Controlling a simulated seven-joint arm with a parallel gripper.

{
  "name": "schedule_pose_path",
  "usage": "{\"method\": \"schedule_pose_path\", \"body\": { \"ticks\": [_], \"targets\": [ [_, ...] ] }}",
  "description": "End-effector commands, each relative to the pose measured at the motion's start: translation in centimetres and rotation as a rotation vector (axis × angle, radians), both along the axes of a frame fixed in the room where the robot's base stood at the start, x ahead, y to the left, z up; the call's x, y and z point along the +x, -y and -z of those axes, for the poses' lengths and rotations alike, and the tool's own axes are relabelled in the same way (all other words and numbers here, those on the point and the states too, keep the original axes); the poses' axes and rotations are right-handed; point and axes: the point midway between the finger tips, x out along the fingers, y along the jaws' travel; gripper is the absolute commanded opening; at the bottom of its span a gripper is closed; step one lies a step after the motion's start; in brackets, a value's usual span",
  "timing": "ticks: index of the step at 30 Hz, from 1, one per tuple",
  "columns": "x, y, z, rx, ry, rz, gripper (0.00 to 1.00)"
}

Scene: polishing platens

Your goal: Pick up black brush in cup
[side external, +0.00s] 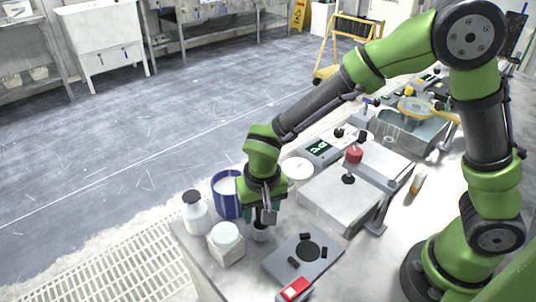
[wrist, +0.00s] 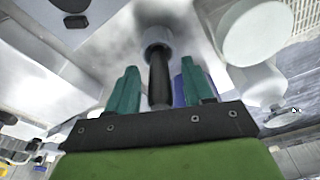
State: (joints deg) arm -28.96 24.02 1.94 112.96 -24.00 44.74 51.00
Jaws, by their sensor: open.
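The black brush (wrist: 159,82) stands between my gripper's fingers in the wrist view, with its far end at a small grey cup (wrist: 157,37). In the side view the cup (side external: 260,234) sits on the bench right under my gripper (side external: 263,214), which hides most of the brush. My gripper, with teal fingers, also shows in the wrist view (wrist: 160,72). It is open, with one finger on each side of the brush handle and a visible gap to it.
A blue and white container (side external: 227,197), a dark-capped white bottle (side external: 197,214) and a white jar (side external: 227,246) stand close to the left of the cup. A grey plate with a black disc (side external: 304,262) lies to the right. A polishing machine (side external: 345,203) stands behind it.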

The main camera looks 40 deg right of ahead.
Motion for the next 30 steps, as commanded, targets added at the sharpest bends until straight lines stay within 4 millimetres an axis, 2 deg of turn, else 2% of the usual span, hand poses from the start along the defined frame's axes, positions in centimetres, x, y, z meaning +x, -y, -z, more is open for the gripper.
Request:
{"method": "schedule_pose_path", "body": {
  "ticks": [1,11,23,30],
  "targets": [
    [0.0,0.0,0.0,0.0,0.0,0.0,0.52],
    [0.0,0.0,0.0,0.0,0.0,-0.001,0.01],
    [0.0,0.0,-0.4,0.0,0.001,0.0,0.0],
    [0.1,-0.1,-3.2,0.003,0.006,-0.001,0.0]
  ]
}}
